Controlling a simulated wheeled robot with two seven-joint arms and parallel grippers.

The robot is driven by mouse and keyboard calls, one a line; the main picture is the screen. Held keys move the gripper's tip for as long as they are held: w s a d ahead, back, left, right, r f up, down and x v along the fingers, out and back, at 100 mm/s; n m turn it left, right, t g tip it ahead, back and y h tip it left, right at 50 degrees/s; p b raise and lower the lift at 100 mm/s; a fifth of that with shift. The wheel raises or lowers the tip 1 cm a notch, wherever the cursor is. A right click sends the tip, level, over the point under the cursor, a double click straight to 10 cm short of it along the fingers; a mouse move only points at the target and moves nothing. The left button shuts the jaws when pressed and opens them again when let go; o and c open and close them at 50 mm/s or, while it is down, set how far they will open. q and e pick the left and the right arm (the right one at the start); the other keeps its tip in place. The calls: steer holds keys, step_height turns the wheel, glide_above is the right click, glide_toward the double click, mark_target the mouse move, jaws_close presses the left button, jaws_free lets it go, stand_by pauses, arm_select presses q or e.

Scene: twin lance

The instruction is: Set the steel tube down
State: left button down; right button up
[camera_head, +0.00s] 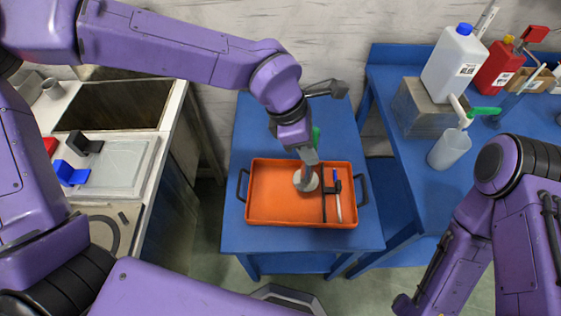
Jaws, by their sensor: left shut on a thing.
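My left gripper (308,161) reaches down over the orange tray (270,214) on the small blue table. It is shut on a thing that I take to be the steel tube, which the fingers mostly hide. A pale round metal piece (313,184) shows at the fingertips, over the middle of the tray. I cannot tell whether it touches the tray floor. My right arm comes in at the right, and its gripper is not in view.
The tray has dark side handles, a black divider (323,204) and a slim white-and-blue item (338,205) at its right. A green object (316,136) stands behind my gripper. A blue bench at right holds a white jug (454,66) and a red can (498,68).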

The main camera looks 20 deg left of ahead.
arm_select(q)
steer(key=w+a+f+p, duration=0.3)
steer(key=a+f, duration=0.7)
steer(key=f, duration=0.1)
steer(key=shift+a+f, duration=0.25)
steer(key=shift+f, duration=0.15)
steer(key=c, duration=1.3)
jaws_free()
steer(key=shift+f, duration=0.1)
steer(key=o, duration=0.5)
steer(key=shift+c, duration=0.2)
